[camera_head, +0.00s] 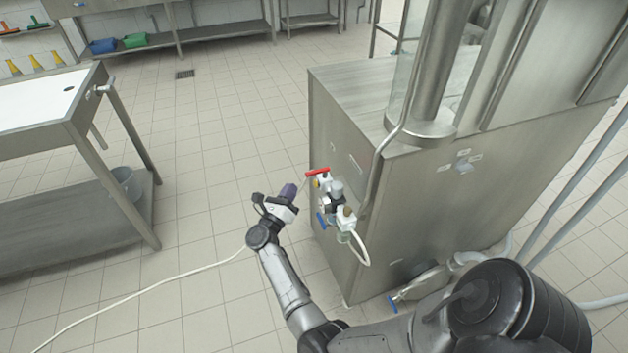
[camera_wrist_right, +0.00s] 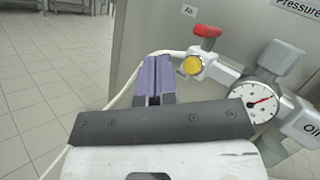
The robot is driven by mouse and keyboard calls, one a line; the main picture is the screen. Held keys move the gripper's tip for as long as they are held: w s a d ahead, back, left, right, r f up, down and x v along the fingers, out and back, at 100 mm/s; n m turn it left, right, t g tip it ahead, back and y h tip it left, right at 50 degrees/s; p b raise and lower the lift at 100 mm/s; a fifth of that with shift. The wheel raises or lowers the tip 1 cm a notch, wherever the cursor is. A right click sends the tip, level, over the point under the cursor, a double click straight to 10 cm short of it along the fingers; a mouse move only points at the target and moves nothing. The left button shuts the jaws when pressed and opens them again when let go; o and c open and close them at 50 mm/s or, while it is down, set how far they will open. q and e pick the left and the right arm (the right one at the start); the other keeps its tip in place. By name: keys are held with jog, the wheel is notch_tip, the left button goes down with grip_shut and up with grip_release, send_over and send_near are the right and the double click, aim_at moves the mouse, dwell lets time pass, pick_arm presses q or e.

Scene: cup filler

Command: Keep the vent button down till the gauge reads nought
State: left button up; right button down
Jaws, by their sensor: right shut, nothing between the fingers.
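The yellow vent button (camera_wrist_right: 192,65) sits on a white valve fitting on the steel machine's side, below a red handle (camera_wrist_right: 207,32). It also shows in the head view (camera_head: 316,183). The round white gauge (camera_wrist_right: 258,103) is on the same fitting, right of the button in the wrist view. Its red needle points to the upper right; the figures are too small to read. My right gripper (camera_head: 291,188) is shut and empty, its purple fingers (camera_wrist_right: 157,68) left of the button and apart from it. My left gripper is not in view.
The steel machine (camera_head: 450,215) stands close on the right. Blue levers (camera_head: 322,219) and a white hose (camera_head: 361,250) hang by the fitting.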

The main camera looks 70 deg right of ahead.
aim_at(315, 184)
jog(key=shift+s+d, duration=1.25)
jog(key=shift+s, duration=0.05)
dwell(1.4)
jog(key=shift+s+d, duration=0.25)
jog(key=shift+d, duration=0.05)
